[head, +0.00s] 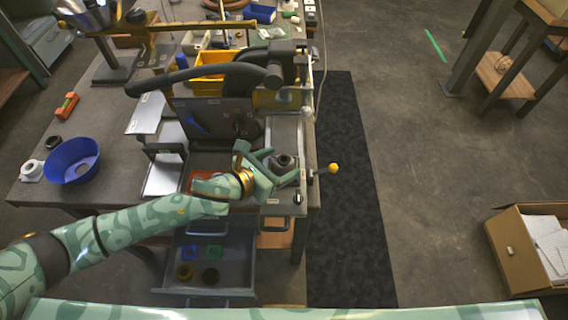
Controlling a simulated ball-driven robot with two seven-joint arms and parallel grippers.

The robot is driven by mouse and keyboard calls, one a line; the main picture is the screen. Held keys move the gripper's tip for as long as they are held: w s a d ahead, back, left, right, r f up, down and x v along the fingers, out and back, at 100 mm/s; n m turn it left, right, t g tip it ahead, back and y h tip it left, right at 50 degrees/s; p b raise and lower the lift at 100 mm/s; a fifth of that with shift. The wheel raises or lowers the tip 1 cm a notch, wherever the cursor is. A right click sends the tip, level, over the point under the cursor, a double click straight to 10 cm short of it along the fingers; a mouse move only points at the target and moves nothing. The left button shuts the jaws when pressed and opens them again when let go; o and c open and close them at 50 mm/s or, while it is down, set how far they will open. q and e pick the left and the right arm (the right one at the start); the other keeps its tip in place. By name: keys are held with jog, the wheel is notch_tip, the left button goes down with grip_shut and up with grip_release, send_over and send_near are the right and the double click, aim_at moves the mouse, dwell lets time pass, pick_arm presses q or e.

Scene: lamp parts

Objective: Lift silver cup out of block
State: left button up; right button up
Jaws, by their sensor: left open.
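A small round cup-like piece (283,160) sits upright in a grey block at the right front corner of the workbench. It looks dark grey with a darker hole, and I cannot tell for sure that it is the silver cup. My left gripper (273,167) is open just to the left of this piece, its green fingers pointing toward it. Whether a finger touches the piece is unclear, and the gripper covers part of the block. My right gripper is not in view.
A large grey machine with a curved arm (205,75) stands right behind the gripper. A lever with a yellow knob (333,168) sticks out to the right. A blue bowl (74,160) stands at the left. An open drawer (232,266) is below the front edge.

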pick_arm(q)
jog(key=c, duration=1.1)
jog(key=shift+r, duration=0.1)
